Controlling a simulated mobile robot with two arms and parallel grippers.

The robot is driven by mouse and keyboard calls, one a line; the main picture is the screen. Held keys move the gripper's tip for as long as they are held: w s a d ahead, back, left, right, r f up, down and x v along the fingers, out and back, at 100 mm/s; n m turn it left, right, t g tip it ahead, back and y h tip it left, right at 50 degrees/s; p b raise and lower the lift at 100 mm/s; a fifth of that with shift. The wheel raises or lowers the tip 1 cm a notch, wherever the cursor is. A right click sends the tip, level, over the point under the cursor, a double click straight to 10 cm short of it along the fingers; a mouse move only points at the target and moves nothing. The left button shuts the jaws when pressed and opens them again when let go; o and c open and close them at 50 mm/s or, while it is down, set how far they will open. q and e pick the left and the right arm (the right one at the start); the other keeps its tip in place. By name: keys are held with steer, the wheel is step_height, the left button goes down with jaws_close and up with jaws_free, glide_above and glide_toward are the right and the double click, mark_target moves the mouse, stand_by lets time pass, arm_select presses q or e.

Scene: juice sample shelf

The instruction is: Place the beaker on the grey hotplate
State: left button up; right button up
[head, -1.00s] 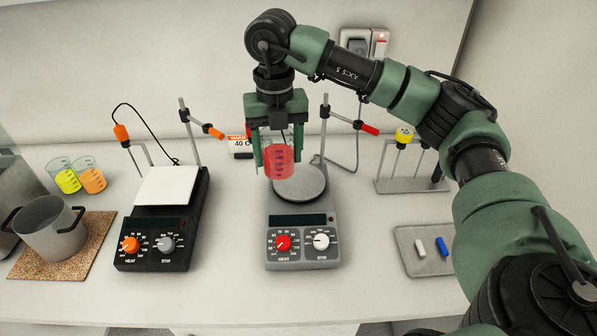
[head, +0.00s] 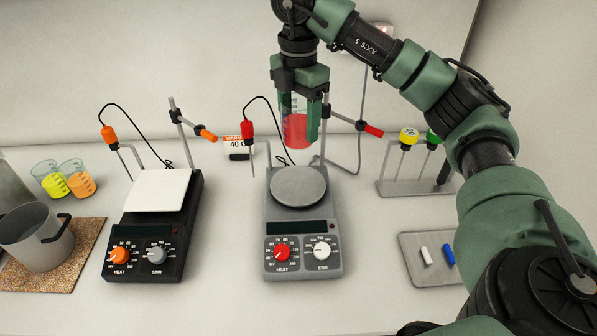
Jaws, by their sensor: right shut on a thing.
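The beaker (head: 297,130) is clear with red liquid. My right gripper (head: 299,118) is shut on it, with green fingers on both sides, and holds it upright in the air. In the picture it shows just above the far edge of the round plate, apart from it. The grey hotplate (head: 301,234) has a bare round grey top (head: 298,186), a red knob and a white knob. My left gripper is not in view.
A black hotplate (head: 154,225) with a white square top stands to the left. Stand rods with probes, including a red one (head: 247,131), rise behind the hotplates. Beakers of yellow (head: 54,184) and orange liquid (head: 82,184), a pot (head: 38,238) and a small tray (head: 432,272) lie to the sides.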

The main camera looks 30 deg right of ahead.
step_height(320, 180, down, 12)
steer(key=shift+r+p, duration=0.1)
steer(key=shift+p, duration=0.65)
steer(key=shift+f, duration=0.45)
steer(key=o, duration=1.6)
steer(key=shift+f, duration=0.1)
steer(key=shift+o, duration=0.2)
